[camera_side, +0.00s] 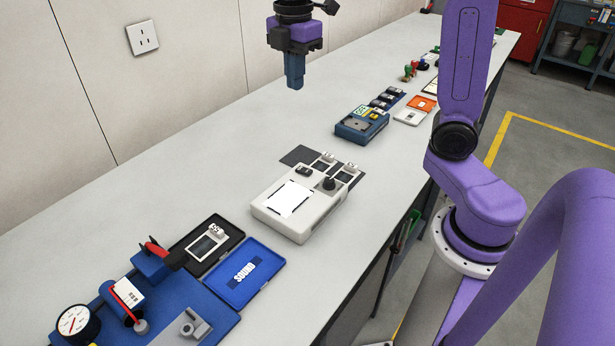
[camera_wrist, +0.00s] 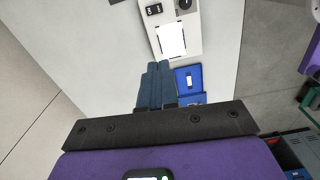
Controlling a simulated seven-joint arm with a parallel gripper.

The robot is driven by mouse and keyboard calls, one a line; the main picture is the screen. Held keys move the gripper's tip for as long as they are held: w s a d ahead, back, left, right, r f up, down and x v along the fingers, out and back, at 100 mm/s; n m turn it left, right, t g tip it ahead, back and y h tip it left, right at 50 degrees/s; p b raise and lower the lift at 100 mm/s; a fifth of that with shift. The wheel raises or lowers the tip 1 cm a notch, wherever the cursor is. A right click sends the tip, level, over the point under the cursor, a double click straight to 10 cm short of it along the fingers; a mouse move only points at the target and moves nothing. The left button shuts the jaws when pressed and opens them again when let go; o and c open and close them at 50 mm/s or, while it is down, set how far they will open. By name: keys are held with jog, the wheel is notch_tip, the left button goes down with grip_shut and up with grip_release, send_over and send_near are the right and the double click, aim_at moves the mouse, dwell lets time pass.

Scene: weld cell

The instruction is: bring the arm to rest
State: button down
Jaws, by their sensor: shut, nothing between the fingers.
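My gripper (camera_side: 294,84) hangs above the bench in the side view, fingers pointing down and pressed together with nothing between them. It is well clear of the bench top and of everything on it. In the wrist view my gripper (camera_wrist: 157,66) shows as two blue fingers side by side. The purple arm at the right of the side view is mine. The grey bench (camera_side: 190,165) runs from the lower left to the upper right.
A white device (camera_side: 268,215) with a black knob stands mid-bench. A blue case (camera_side: 242,274) lies open nearer, beside a blue rig with a gauge (camera_side: 74,320). A dark blue meter (camera_side: 358,128) stands farther back. The bench's wall side is clear.

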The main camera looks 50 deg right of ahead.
jog(key=s+a+f+m, duration=0.2)
jog(key=s+f, duration=0.3)
jog(key=s, duration=0.7)
jog(key=s+a+f+m, duration=0.2)
jog(key=s+f, duration=0.3)
jog(key=s, duration=0.6)
jog(key=shift+s+a, duration=0.3)
jog(key=shift+s, duration=0.05)
jog(key=c, duration=1.4)
grip_release()
jog(key=shift+s+f+m, duration=0.25)
jog(key=shift+m, duration=0.05)
jog(key=o, duration=0.4)
jog(key=shift+w, duration=0.15)
jog(key=shift+o, duration=0.2)
notch_tip(320, 180, up, 4)
jog(key=m, duration=1.3)
send_over(300, 168)
notch_tip(300, 168, down, 18)
jog(key=shift+r, duration=0.2)
